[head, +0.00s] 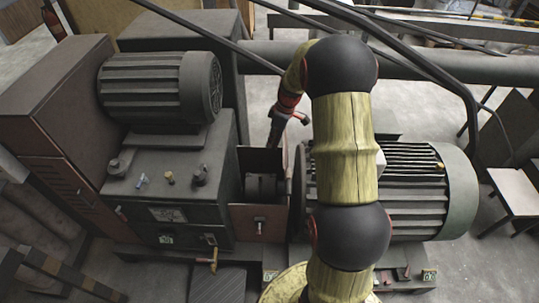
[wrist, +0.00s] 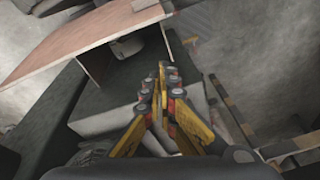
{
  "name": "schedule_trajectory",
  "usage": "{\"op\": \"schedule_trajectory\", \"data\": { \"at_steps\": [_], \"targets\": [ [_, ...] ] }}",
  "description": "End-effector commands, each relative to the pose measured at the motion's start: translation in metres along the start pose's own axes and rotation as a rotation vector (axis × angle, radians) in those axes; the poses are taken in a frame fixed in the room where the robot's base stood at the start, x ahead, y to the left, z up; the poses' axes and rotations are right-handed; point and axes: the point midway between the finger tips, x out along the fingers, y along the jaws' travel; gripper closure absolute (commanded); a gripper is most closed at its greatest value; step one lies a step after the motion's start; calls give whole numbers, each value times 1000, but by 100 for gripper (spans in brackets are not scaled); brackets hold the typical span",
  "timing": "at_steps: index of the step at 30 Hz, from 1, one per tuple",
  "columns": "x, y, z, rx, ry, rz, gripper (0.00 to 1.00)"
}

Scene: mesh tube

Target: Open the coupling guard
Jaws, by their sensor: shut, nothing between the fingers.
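The coupling guard (head: 243,226) is a reddish-brown box between the dark gearbox and the green ribbed motor. A dark panel (head: 262,158), which looks like its lid, stands raised at the back, and the box's inside shows below it. A small latch (head: 260,223) is on the front face. My gripper (head: 275,136) is by the raised panel's upper edge; I cannot tell whether they touch. In the wrist view my gripper (wrist: 163,82) is shut and empty, with a reddish-brown panel (wrist: 90,48) beyond it to the left. My arm hides part of the motor's coupling side.
The gearbox (head: 170,180) with an upper motor (head: 160,85) stands at the left. The large green motor (head: 425,195) is at the right. A thick pipe (head: 420,68) and dark rails cross behind. A stool (head: 515,190) stands far right, with bare floor around it.

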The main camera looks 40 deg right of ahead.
Motion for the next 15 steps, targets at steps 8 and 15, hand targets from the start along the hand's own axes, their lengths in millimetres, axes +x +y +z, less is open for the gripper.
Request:
{"op": "schedule_trajectory", "data": {
  "at_steps": [8,15],
  "targets": [
    [-1,5,-1,-284,0,16,100],
    [20,4,-1,-303,-1,13,100]
  ]
}}
